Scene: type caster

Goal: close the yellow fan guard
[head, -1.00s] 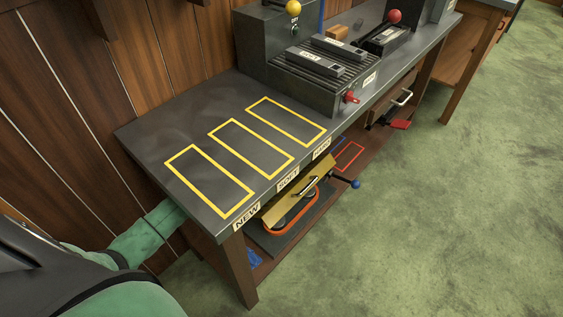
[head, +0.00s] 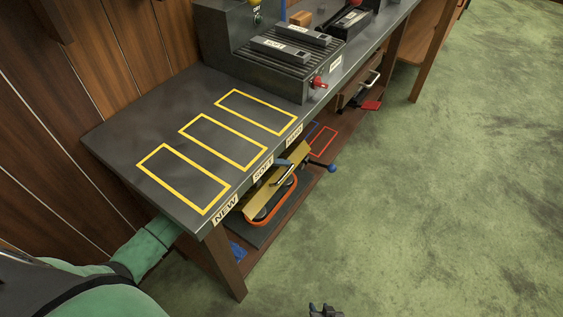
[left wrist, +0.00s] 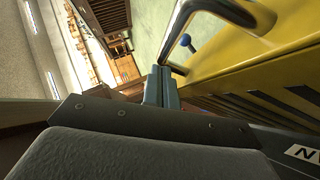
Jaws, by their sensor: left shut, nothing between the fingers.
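My left gripper (left wrist: 160,76) is shut and empty, beside the guard near the handle; contact is unclear. In the head view its tip (head: 285,161) shows just below the bench edge. My right gripper (head: 325,311) is at the bottom edge, mostly cut off.
The bench top (head: 105,130) has yellow outlined rectangles and overhangs the guard. A blue knob (head: 331,168) sticks out right of it. A bench leg (head: 225,262) stands at the left. The green floor (head: 430,210) in front is clear.

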